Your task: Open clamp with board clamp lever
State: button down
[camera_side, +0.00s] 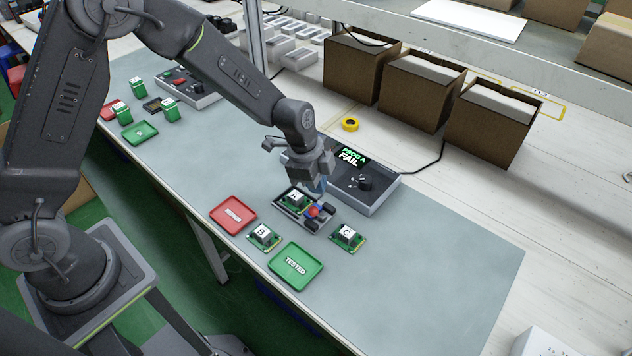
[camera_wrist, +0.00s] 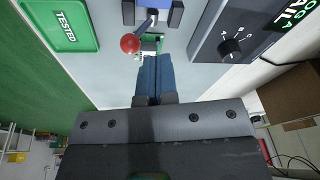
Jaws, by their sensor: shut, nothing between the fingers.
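The board clamp (camera_side: 323,226) is a small grey fixture on the mat, holding board A (camera_side: 295,199). Its lever ends in a red ball (camera_side: 313,211), which also shows in the wrist view as a red knob (camera_wrist: 130,44) on a thin metal rod. My gripper (camera_side: 321,186) is above the clamp, close to the lever. In the wrist view, my gripper's blue fingers (camera_wrist: 153,58) are together and empty, with the red ball just beyond and left of their tips. Whether they touch the lever cannot be told. Board A is mostly hidden behind the fingers in the wrist view.
The tester box (camera_side: 385,190) behind the clamp reads "PROG A FAIL" and has a dial. Board B (camera_side: 263,237), board C (camera_side: 347,238), a red tray (camera_side: 220,216) and the green TESTED tray (camera_side: 295,281) lie nearby. The mat's right side is clear.

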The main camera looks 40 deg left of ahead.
jog(key=shift+r, duration=0.1)
jog(key=s+a+r, duration=0.3)
jog(key=s+r, duration=0.2)
jog(key=r, duration=0.5)
jog(key=shift+s+a, duration=0.3)
jog(key=shift+r, duration=0.1)
jog(key=s+a+r+n+t+y, duration=0.1)
jog(key=s+a+r+n+t, duration=0.1)
jog(key=s+r+n, duration=0.4)
jog(key=s+a+r+n+t, duration=0.2)
jog(key=s+a+r+n, duration=0.2)
jog(key=s, duration=0.7)
notch_tip(320, 180, up, 3)
jog(key=n, duration=0.4)
jog(key=shift+s+y, duration=0.35)
jog(key=shift+y, duration=0.05)
